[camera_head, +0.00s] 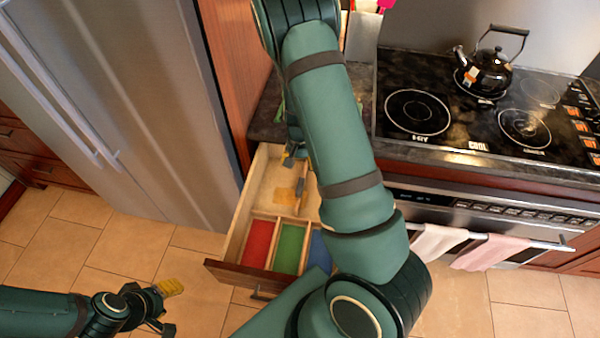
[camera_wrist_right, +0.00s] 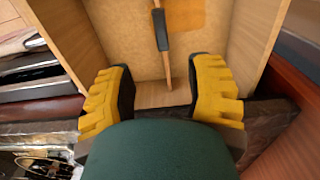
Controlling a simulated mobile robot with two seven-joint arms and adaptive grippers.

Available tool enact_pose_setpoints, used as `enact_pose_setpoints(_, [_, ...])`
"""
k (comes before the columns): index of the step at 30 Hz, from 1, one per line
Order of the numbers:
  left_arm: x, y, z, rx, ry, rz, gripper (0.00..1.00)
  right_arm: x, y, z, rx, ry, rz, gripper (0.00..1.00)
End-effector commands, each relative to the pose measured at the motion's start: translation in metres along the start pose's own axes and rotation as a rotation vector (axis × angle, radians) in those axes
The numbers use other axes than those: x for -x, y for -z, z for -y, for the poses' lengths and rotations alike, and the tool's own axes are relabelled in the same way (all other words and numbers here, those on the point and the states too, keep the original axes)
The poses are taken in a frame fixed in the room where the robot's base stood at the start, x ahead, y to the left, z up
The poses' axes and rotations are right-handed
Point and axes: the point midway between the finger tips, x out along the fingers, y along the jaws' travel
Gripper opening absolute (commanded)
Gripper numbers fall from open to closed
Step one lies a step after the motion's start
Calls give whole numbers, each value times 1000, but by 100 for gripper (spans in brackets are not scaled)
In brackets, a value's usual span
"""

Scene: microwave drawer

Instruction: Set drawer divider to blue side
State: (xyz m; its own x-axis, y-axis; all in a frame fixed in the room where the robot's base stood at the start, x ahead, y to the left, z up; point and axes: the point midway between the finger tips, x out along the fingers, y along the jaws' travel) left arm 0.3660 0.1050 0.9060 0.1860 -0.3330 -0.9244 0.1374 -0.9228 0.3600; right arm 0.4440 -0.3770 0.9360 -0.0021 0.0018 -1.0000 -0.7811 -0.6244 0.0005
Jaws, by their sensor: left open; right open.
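The open wooden drawer (camera_head: 232,232) has red (camera_head: 258,243), green (camera_head: 289,248) and blue (camera_head: 318,252) compartments at its front. The blue one is partly hidden by my right arm. The thin wooden divider (camera_head: 303,203) with a dark grip (camera_head: 300,187) stands in the rear section; the grip also shows in the wrist view (camera_wrist_right: 160,30). My right gripper (camera_wrist_right: 164,75) is open above the rear of the drawer, with the divider's end seen between its yellow fingers; contact cannot be told. In the head view it is mostly hidden by my arm. My left gripper (camera_head: 163,306) is open and empty, over the floor left of the drawer.
A steel refrigerator (camera_head: 130,110) stands left of the drawer. A stove (camera_head: 470,115) with a black kettle (camera_head: 485,75) is to the right, with towels (camera_head: 480,252) on the oven handle. An orange patch (camera_head: 285,196) lies on the drawer bottom. Tiled floor (camera_head: 120,240) is clear.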

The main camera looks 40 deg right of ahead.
Motion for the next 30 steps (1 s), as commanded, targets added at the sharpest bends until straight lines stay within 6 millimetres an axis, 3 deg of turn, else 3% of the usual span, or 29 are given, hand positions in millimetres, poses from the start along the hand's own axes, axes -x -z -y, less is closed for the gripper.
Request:
enact_pose_setpoints(8, [-2,0,1,1,1,0,48,-11,0,0,1,-1,2,53])
enact_pose_setpoints(24, [-15,-2,5,0,3,0,48,-110,-1,-1,-1,-1,2,53])
enact_pose_setpoints(30, [-16,-2,6,0,3,0,48,-132,0,0,0,0,0,53])
